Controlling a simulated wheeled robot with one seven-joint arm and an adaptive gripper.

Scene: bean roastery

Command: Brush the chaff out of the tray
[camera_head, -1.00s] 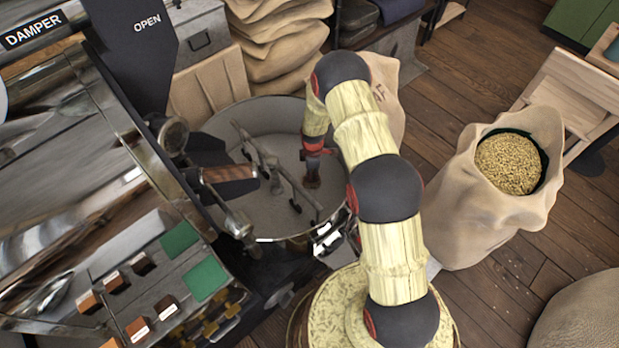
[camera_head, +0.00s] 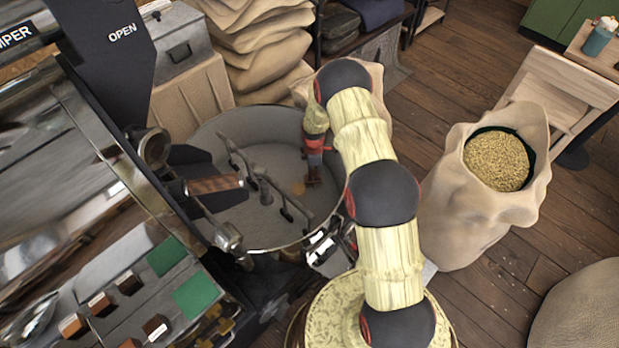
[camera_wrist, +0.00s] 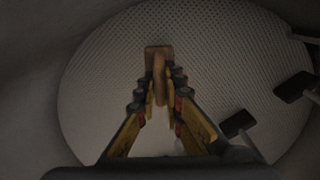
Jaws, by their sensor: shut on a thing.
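The tray (camera_head: 225,128) is a round grey metal bowl with a perforated floor, which also shows in the wrist view (camera_wrist: 100,75). My gripper (camera_head: 313,162) reaches down inside it, near its right wall. In the wrist view my gripper (camera_wrist: 158,92) is shut on a small brown wooden brush (camera_wrist: 158,52), with the brush head beyond the fingertips over the floor. I cannot tell whether the brush touches the floor. A small tan patch (camera_head: 298,187) lies on the floor beside the gripper; I cannot tell if it is chaff. No other chaff is clear.
A stirrer with several paddles (camera_head: 264,186) crosses the tray; dark paddles (camera_wrist: 295,87) show right of my gripper in the wrist view. The roaster (camera_head: 70,190) stands left. A sack of beans (camera_head: 480,205) stands right on the wooden floor. Stacked sacks (camera_head: 262,50) stand behind.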

